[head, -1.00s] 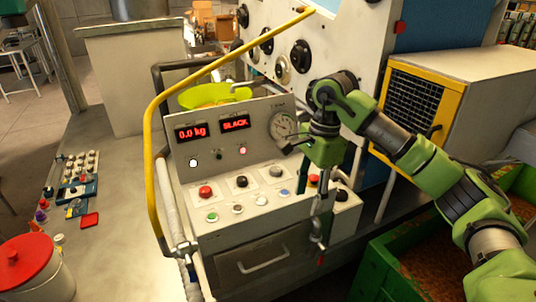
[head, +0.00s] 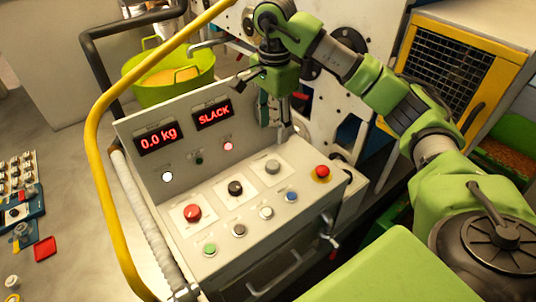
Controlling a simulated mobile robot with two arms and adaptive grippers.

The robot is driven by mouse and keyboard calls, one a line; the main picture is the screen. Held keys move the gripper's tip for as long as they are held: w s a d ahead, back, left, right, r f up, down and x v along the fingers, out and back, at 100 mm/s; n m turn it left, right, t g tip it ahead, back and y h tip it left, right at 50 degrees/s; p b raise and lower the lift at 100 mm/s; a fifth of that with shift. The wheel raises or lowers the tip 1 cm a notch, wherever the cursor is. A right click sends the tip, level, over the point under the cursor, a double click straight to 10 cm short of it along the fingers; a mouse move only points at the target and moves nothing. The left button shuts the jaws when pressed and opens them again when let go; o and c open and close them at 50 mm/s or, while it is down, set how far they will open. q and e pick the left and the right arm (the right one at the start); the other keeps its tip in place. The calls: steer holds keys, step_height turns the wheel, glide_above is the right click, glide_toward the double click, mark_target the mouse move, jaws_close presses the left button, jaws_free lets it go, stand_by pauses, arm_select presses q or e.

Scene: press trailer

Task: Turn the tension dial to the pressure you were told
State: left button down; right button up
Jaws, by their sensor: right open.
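The control console (head: 290,190) has two red displays. The left display (head: 156,138) reads 0.0 kg and the right display (head: 213,115) reads SLACK. My right gripper (head: 264,101) is open and hangs at the upper right of the console panel. It covers the place of the round gauge-like dial, which I cannot make out now. I cannot tell whether the gripper touches the panel. My left gripper is not in view.
Several buttons, including a red one (head: 192,212), a black one (head: 235,188) and a red one on yellow (head: 322,172), sit below the gripper. A yellow rail (head: 98,190) curves along the console's left. A green tub (head: 170,78) stands behind.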

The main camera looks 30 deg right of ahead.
steer(key=p, duration=0.2)
glide_above(273, 164)
step_height(273, 164, down, 5)
steer(key=shift+s+r, duration=0.15)
steer(key=f+p, duration=0.2)
steer(key=f, duration=0.5)
steer(key=shift+w+f+p, duration=0.1)
steer(key=shift+w+p, duration=0.1)
steer(key=shift+p, duration=0.1)
steer(key=shift+f, duration=0.5)
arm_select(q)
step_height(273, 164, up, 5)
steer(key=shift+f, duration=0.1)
arm_select(e)
steer(key=c, duration=1.1)
